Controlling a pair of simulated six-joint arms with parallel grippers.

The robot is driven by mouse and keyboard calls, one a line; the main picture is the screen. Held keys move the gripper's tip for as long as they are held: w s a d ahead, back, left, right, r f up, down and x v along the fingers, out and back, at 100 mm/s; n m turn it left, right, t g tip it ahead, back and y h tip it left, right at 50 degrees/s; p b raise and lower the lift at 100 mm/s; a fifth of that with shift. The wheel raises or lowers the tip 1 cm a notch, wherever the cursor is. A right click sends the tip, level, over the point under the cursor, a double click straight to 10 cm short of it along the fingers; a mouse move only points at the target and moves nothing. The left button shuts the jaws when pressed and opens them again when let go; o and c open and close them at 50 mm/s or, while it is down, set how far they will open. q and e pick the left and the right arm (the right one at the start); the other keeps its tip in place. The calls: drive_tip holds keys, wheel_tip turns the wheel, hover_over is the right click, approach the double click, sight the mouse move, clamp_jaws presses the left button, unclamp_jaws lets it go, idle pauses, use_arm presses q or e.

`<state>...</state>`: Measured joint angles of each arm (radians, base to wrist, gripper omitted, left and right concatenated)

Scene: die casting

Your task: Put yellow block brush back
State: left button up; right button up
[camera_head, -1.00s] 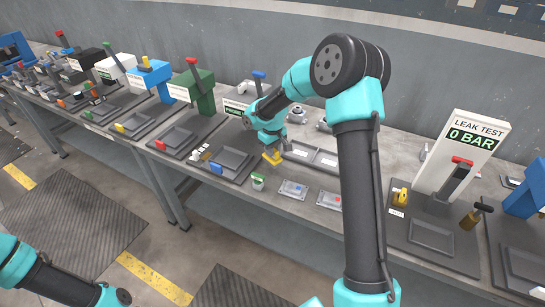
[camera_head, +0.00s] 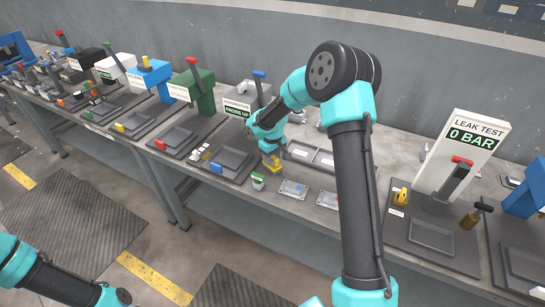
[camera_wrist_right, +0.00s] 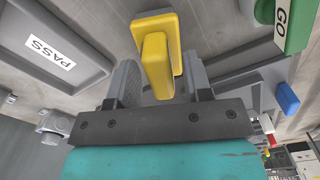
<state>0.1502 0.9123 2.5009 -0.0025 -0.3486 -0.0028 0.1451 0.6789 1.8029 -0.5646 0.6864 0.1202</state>
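My right gripper (camera_head: 271,153) is over the bench at mid picture, pointing down.
A grey tray (camera_head: 323,159) lies right of the brush; a PASS label shows in the wrist view (camera_wrist_right: 51,53). A dark fixture with a blue front block (camera_head: 216,168) stands left, under the PROBE UP sign (camera_head: 239,111). Grey plates (camera_head: 293,189) lie at the front edge. The leak test station (camera_head: 470,150) is right.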

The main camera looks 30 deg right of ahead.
sight(273, 156)
drive_tip(key=shift+r, duration=0.15)
wheel_tip(273, 156, up, 12)
idle(0.7)
idle(0.4)
